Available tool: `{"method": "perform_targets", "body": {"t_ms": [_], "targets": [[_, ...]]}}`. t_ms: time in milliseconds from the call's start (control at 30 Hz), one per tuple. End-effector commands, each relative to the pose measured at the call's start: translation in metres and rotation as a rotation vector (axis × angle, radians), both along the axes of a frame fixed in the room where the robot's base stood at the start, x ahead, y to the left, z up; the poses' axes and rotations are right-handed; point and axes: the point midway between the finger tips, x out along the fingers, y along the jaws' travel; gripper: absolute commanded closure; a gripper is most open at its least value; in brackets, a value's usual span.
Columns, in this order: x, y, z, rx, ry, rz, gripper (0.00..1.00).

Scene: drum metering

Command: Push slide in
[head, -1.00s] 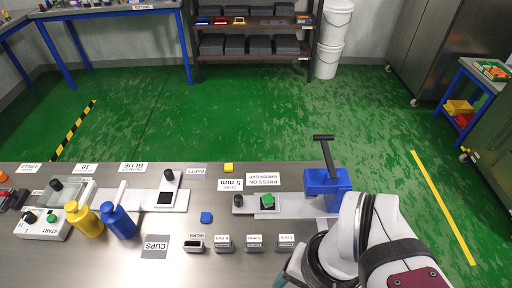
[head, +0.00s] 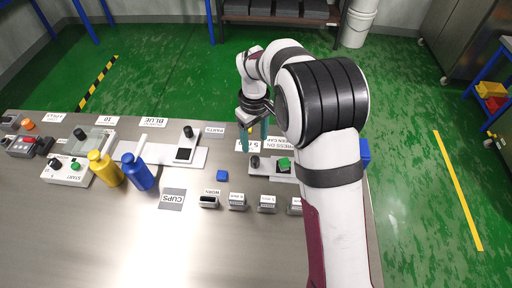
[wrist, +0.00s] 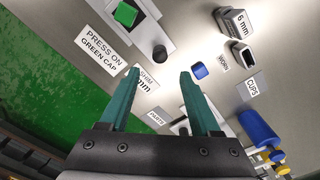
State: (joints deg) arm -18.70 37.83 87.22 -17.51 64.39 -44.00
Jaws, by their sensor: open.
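A pale slide plate (head: 267,167) on the bench carries a black knob (head: 255,162) and a green-capped part (head: 284,163) to its right. The knob (wrist: 159,52) and the green cap (wrist: 126,13) also show in the wrist view. My gripper (head: 254,138) is open and empty, pointing down above the far edge of the bench close to the knob. In the wrist view its two teal fingers (wrist: 159,76) are spread, with the knob just beyond the gap between the tips. The blue press (head: 364,152) is mostly hidden behind my arm.
A blue block (head: 222,176) lies left of the slide. Several grey holders (head: 237,201) stand in front. A second slide with a black knob (head: 188,132), blue bottle (head: 141,175), yellow bottle (head: 106,169) and start box (head: 67,170) are further left. Bare bench lies in front.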

Motion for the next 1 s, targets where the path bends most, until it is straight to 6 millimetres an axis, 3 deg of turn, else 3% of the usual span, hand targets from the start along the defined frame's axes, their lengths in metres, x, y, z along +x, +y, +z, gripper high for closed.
{"method": "perform_targets", "body": {"t_ms": [100, 300, 500, 767, 800, 1000], "targets": [[-0.001, -0.001, -0.036, -0.001, 0.004, -0.001, 0.36], [-0.001, 0.0, -0.079, 0.001, 0.002, -0.003, 0.36], [0.0, -0.001, -0.096, 0.001, 0.001, -0.004, 0.36], [0.0, 0.0, -0.097, 0.001, 0.0, -0.004, 0.36], [0.0, 0.0, -0.097, 0.001, 0.0, -0.004, 0.38], [0.0, 0.0, -0.097, 0.001, 0.0, -0.004, 0.74]]}}
